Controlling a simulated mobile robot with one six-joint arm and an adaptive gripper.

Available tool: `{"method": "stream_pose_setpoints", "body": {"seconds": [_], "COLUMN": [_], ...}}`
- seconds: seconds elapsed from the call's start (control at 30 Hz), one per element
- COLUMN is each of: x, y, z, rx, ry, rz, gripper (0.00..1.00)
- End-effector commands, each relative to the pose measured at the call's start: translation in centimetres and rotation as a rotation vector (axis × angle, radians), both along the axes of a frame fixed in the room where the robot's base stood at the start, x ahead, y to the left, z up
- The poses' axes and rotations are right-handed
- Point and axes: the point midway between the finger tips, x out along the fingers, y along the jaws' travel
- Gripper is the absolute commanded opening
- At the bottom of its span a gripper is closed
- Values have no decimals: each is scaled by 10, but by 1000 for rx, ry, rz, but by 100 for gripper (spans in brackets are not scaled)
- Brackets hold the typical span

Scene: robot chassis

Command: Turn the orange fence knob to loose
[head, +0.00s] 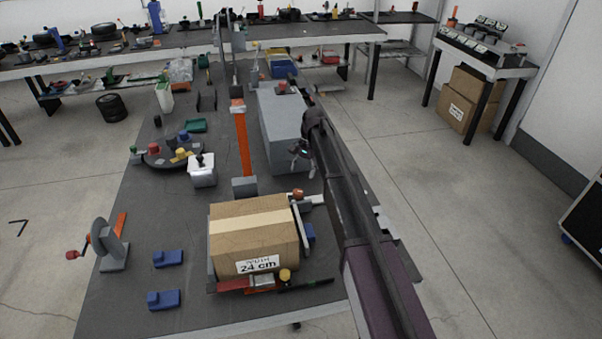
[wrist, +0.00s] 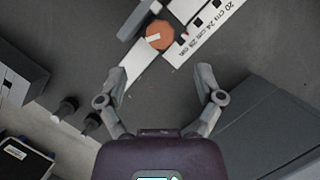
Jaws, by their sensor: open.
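The orange fence knob (wrist: 159,35) is an octagonal cap with a pale mark across its top, in the upper middle of the wrist view. It sits beside a white scale strip (wrist: 208,30) printed with 20, 24 and 28 cm. In the head view an orange knob (head: 298,194) shows at the back right corner of the cardboard box (head: 252,234), which is labelled width 24 cm. My gripper (wrist: 161,75) is open and empty, its fingers spread wide, with the knob ahead between and beyond the tips. In the head view my gripper (head: 300,156) hangs over the bench's right side.
A long grey block (head: 282,125) lies beside my gripper. Blue blocks (head: 168,258) and a hand crank (head: 106,243) are at the front left. The bench (head: 150,215) has clear room left of the box.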

Motion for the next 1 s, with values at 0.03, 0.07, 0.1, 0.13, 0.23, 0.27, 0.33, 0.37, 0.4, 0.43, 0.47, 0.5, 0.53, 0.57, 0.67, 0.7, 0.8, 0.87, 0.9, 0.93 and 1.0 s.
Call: {"method": "stream_pose_setpoints", "body": {"seconds": [0.03, 0.07, 0.1, 0.13, 0.23, 0.27, 0.33, 0.37, 0.4, 0.43, 0.47, 0.5, 0.53, 0.57, 0.67, 0.7, 0.8, 0.87, 0.9, 0.93, 1.0], "x": [2, 3, 4, 5, 8, 9, 11, 12, 13, 14, 15, 16, 17, 18, 21, 22, 6, 0, -5, -8, -15], "y": [-1, -1, -2, -2, -4, -4, -6, -6, -7, -7, -8, -8, -9, -9, -11, -12, -23, -29, -32, -35, -41], "z": [9, 11, 14, 17, 25, 28, 33, 36, 39, 41, 44, 47, 49, 52, 60, 63, 55, 54, 53, 53, 51], "rx": [0, 0, 0, 0, 0, 0, 0, 0, 0, 0, 0, 0, 0, 0, 0, 0, 0, 1, 3, 3, 3], "ry": [0, 0, 0, 0, 0, 0, 0, 0, 0, 0, 0, 0, 0, 0, 0, 0, -16, -27, -35, -40, -52], "rz": [0, 0, 0, 0, 1, 1, 1, 1, 1, 1, 1, 1, 0, 0, 0, 0, 14, 23, 30, 35, 46], "gripper": [86, 86, 86, 86, 86, 86, 86, 86, 86, 86, 86, 86, 86, 86, 86, 86, 86, 86, 86, 86, 86]}}
